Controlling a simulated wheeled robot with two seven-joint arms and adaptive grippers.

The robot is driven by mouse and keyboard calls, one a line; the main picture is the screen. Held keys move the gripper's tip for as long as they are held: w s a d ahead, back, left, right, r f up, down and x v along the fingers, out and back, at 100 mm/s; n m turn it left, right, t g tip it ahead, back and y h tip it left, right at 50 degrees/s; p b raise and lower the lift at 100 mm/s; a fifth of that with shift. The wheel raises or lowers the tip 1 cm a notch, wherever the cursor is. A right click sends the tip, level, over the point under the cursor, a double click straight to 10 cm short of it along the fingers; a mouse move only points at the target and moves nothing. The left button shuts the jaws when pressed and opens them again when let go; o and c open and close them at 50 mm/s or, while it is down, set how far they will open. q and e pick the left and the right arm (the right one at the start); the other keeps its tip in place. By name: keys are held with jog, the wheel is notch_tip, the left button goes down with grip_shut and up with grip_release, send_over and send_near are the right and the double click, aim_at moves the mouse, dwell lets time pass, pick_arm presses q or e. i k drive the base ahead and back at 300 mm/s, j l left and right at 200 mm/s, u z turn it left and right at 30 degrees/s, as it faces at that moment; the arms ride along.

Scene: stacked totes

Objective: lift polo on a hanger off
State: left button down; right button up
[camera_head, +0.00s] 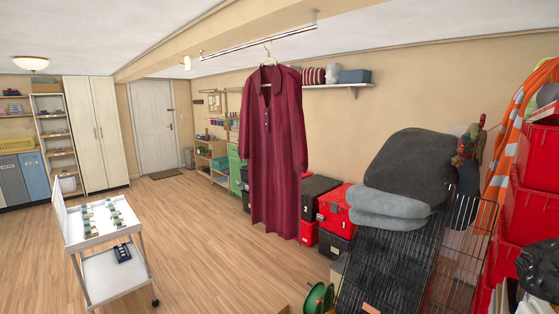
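A long dark red polo-style garment (272,150) with a collar and a buttoned placket hangs in the middle of the head view. Its hanger (268,60) shows a pale hook at the neck, which hangs on a metal rail (262,38) below the ceiling beam. The garment hangs upright and straight, with its hem above the floor. The rest of the hanger is hidden inside the garment. Neither of my grippers is in view, and nothing is seen touching the garment.
A white two-level cart (105,222) stands at the left front. Red and black toolboxes (337,207) stand right of and behind the garment. Grey cushions (410,165) and a black wire rack (385,265) crowd the right. Red totes (530,210) stack at the far right. The wooden floor between is clear.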

aim_at(273, 135)
jog(key=i+j+z, duration=0.35)
jog(key=i+j, duration=0.15)
jog(key=j, duration=0.15)
jog(key=i+j+z, duration=0.2)
jog(key=j, duration=0.15)
jog(key=i+j+z, duration=0.2)
jog(key=j, duration=0.2)
jog(key=i+j+z, duration=0.15)
jog(key=j, duration=0.25)
jog(key=i+j+z, duration=0.2)
jog(key=j, duration=0.25)
jog(key=j+z, duration=0.2)
jog(key=j, duration=0.25)
jog(key=i+j+z, duration=0.2)
jog(key=j, duration=0.3)
jog(key=k, duration=0.05)
